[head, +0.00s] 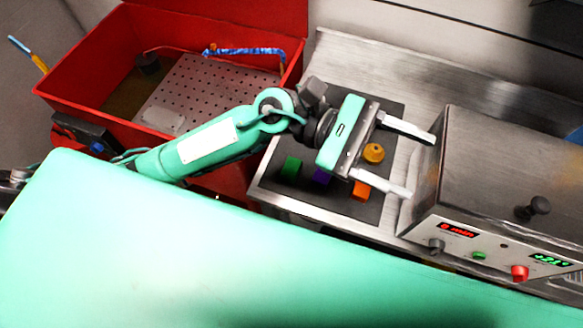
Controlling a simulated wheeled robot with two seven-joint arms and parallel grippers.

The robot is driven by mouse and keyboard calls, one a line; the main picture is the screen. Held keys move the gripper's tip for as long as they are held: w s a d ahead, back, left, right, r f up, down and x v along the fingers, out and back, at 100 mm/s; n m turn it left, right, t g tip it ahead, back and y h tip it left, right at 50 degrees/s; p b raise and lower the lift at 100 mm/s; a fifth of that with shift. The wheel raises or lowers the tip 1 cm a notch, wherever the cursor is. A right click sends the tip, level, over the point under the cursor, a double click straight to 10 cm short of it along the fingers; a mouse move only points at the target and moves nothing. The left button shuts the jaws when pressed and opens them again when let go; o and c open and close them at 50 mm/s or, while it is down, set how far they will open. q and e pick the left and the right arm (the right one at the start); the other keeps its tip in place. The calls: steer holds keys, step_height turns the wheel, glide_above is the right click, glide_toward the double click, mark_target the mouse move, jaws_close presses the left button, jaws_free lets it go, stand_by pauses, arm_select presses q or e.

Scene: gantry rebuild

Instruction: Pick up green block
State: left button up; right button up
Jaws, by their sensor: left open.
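The green block (291,167) lies on a dark mat (336,206), at the left of a row of small blocks. My left gripper (422,164) is open, its two pale fingers spread and pointing right. It is above the right part of the mat, close to the metal box, with nothing between its fingers. The green block is to the left of and below the gripper's body, outside the fingers. My right gripper is not in view.
A purple block (322,176), partly hidden by my gripper, an orange block (361,190) and a yellow-orange round piece (373,153) are on the mat. A metal box with knobs (500,170) stands right. A red basin (80,90) is at the left.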

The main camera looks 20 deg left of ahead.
arm_select(q)
step_height(320, 180, down, 8)
steer(key=a+m+y, duration=0.2)
steer(key=m+y, duration=0.4)
steer(key=m+t+y, duration=0.4)
steer(key=m+y, duration=0.2)
steer(key=y, duration=0.7)
glide_above(291, 169)
step_height(291, 169, down, 9)
steer(key=f+p, duration=0.1)
steer(key=f, duration=0.3)
steer(key=f+p, duration=0.1)
steer(key=f, duration=0.2)
steer(key=shift+s+d+f+p, duration=0.1)
steer(key=shift+d+f+p, duration=0.1)
steer(key=shift+f+p, duration=0.55)
steer(key=f, duration=0.1)
steer(key=f+p, duration=0.2)
steer(key=f, duration=0.1)
steer(key=shift+a, duration=0.25)
steer(key=shift+f+p, duration=0.3)
steer(key=shift+f, duration=0.05)
steer(key=c, duration=1.1)
steer(key=shift+c, duration=0.4)
